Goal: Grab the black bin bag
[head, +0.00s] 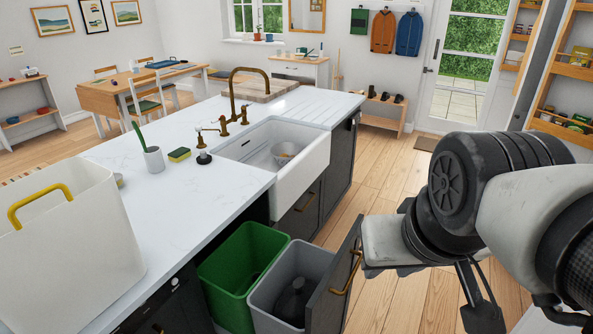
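A black bin bag (294,301) sits low inside a grey bin (262,296), dark and rounded with a narrower top. The grey bin stands in a pulled-out cabinet drawer, beside a green bin (236,262). The drawer's dark front (333,288) has a brass handle (347,272) and stands right of the grey bin. My gripper (480,302) is at the lower right, to the right of the drawer front and apart from the bag. Only dark parts of it show below my arm, so its opening is unclear.
A white counter (175,215) with a sink (285,160) and brass tap (236,95) lies behind the bins. A white container with a yellow handle (75,255) stands at the left.

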